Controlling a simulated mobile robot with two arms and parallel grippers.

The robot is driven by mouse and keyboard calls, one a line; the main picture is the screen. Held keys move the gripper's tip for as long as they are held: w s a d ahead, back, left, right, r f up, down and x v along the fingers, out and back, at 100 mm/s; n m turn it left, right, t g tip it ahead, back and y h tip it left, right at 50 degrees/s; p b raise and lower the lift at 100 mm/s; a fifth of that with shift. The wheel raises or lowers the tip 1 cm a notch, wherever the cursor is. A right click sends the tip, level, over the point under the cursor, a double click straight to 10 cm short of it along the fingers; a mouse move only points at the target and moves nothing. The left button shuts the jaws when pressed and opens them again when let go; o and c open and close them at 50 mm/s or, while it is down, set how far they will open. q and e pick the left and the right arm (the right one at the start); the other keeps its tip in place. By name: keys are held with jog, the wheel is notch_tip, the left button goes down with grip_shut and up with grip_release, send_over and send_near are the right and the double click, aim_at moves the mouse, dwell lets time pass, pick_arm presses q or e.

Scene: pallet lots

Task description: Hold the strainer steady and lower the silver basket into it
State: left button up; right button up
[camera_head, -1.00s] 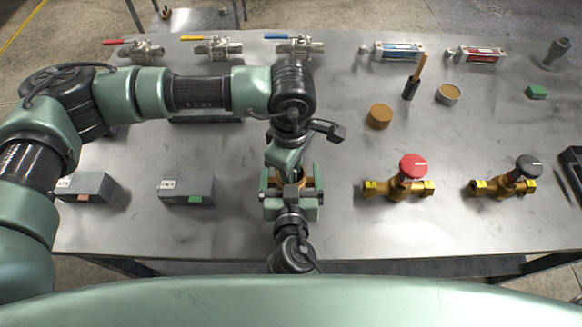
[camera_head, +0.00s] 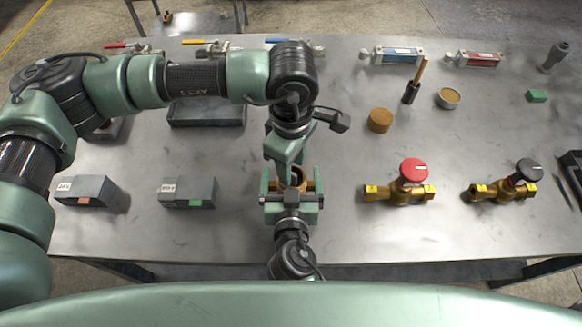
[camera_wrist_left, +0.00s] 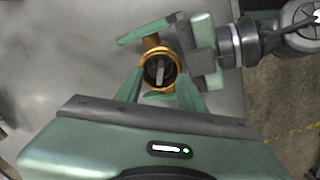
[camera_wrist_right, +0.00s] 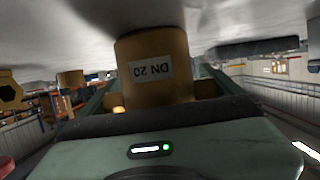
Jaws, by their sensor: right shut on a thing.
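The brass strainer (camera_head: 298,177) stands upright at the front middle of the table, with its round mouth facing up. My right gripper (camera_head: 291,200) is shut on its body from the front; the right wrist view shows the strainer's brass body (camera_wrist_right: 152,60) with a "DN 20" label between the fingers. My left gripper (camera_head: 286,163) is just above and behind the strainer. In the left wrist view its fingers are apart, either side of the mouth, with nothing between them. A grey, bar-like part of the silver basket (camera_wrist_left: 160,74) shows inside the mouth; the rest is hidden.
Two grey boxes (camera_head: 188,193) (camera_head: 87,191) stand to the left. Brass valves with a red knob (camera_head: 413,170) and a dark knob (camera_head: 528,170) stand to the right. A brown round cap (camera_head: 380,120) is behind. A dark grey tray (camera_head: 207,113) lies behind my left forearm.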

pick_arm(q)
jog(key=shift+r, duration=1.7)
pick_arm(e)
jog(key=o, duration=1.7)
jog(key=v, duration=1.2)
pick_arm(q)
jog(key=shift+s+f, duration=0.1)
pick_arm(e)
jog(key=shift+s, duration=0.1)
